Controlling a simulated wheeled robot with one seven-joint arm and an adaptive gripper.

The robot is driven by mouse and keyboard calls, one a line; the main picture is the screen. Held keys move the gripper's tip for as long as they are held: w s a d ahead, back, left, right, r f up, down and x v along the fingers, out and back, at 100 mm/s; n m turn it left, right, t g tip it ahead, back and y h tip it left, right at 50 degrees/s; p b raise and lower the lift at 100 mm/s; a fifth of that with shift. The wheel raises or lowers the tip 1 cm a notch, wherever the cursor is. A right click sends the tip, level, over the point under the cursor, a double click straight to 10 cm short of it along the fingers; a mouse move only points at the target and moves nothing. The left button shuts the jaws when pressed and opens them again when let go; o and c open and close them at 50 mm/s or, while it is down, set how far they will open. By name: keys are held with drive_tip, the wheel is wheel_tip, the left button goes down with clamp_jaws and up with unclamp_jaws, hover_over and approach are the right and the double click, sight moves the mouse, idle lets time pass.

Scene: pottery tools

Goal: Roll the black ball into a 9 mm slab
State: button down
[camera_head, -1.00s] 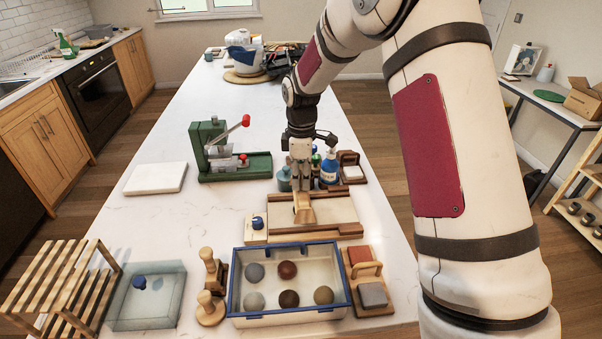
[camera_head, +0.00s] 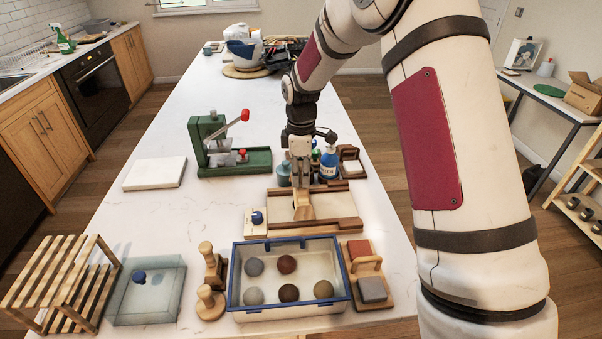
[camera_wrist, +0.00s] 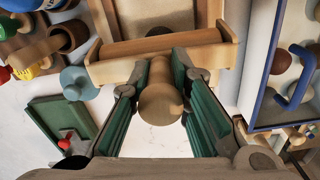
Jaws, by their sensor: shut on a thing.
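My gripper (camera_head: 302,186) is shut on the wooden handle (camera_wrist: 160,100) of a rolling pin (camera_wrist: 160,45), which shows best in the wrist view. The pin lies across the wooden-framed rolling board (camera_head: 341,204). The board has a blue knob (camera_head: 257,217) at its left corner. I cannot pick out the black ball on the board; the pin and gripper cover part of it. The blue-rimmed tray (camera_head: 291,313) in front holds several grey, reddish and brown balls, and its back right spot is empty. None there is clearly black.
Bottles (camera_head: 329,162) stand close behind my gripper. A green press (camera_head: 230,160) is at the left, with a white slab (camera_head: 155,173) beside it. Wooden stamps (camera_head: 210,300), a glassy basin (camera_head: 147,305) and a slatted rack (camera_head: 62,280) stand at front left.

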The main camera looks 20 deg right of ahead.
drive_tip(key=shift+f, duration=0.3)
drive_tip(key=shift+a+f, duration=0.1)
drive_tip(key=shift+a, duration=0.4)
drive_tip(key=shift+s+d+f, duration=0.1)
drive_tip(key=shift+d+f, duration=0.05)
drive_tip(key=shift+d, duration=0.4)
